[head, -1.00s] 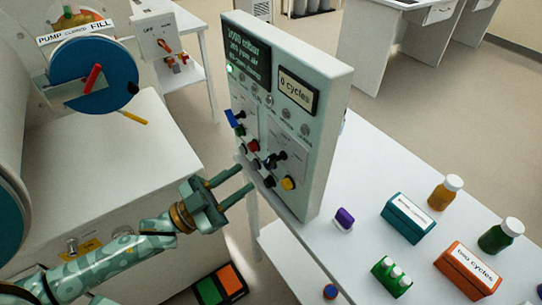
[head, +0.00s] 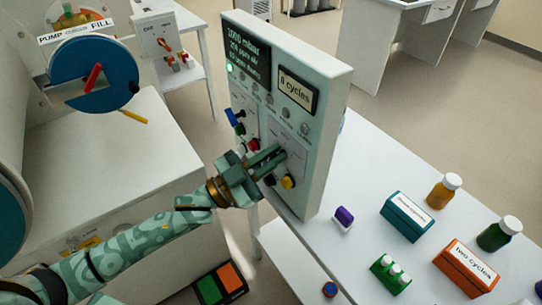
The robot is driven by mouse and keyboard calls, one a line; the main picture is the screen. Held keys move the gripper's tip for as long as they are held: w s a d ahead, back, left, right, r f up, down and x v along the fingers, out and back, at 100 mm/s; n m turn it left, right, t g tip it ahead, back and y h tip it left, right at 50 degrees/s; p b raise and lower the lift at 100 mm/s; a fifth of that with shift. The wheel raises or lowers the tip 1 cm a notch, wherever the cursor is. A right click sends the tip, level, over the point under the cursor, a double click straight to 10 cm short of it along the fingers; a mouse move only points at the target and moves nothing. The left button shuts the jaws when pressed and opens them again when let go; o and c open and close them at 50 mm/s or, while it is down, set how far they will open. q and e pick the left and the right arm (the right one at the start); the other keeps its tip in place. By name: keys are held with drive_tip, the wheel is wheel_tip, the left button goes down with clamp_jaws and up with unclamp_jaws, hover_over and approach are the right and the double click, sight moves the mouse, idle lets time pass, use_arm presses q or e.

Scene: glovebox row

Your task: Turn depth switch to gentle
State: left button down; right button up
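The control panel (head: 325,130) stands upright in the middle of the head view, with blue, black, red and yellow controls on its face. My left gripper (head: 281,154) is at the panel's lower right controls. Its fingers are close together over the black switch above the yellow button (head: 288,181), and look shut on it. The fingers hide most of that switch, so its setting cannot be read. The small labels by the controls are too small to read. My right gripper is not in view.
A white table (head: 350,180) right of the panel holds a teal box (head: 407,217), an orange "two cycles" box (head: 466,268), bottles (head: 444,191), a green vial rack (head: 390,274) and a purple block (head: 343,218). The glovebox (head: 110,180) is at left.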

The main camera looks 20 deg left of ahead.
use_arm(q)
drive_tip(key=shift+m+h, duration=0.3)
drive_tip(key=shift+m, duration=0.1)
drive_tip(key=m+g, duration=0.1)
drive_tip(key=m, duration=0.1)
drive_tip(key=m+g+p, duration=0.1)
drive_tip(key=m, duration=0.1)
drive_tip(key=shift+s+d+f+m+h, duration=0.1)
drive_tip(key=shift+d+m+h, duration=0.1)
drive_tip(key=shift+m+h, duration=0.15)
drive_tip(key=shift+s+d+f+m+g+p, duration=0.15)
drive_tip(key=shift+m+g, duration=0.35)
drive_tip(key=shift+m, duration=0.5)
drive_tip(key=shift+w+a+f+m+g+p, duration=0.1)
drive_tip(key=shift+m+g+p, duration=0.15)
drive_tip(key=shift+m+g, duration=0.5)
drive_tip(key=shift+m, duration=0.5)
drive_tip(key=c, duration=1.5)
unclamp_jaws()
drive_tip(key=shift+s, duration=0.1)
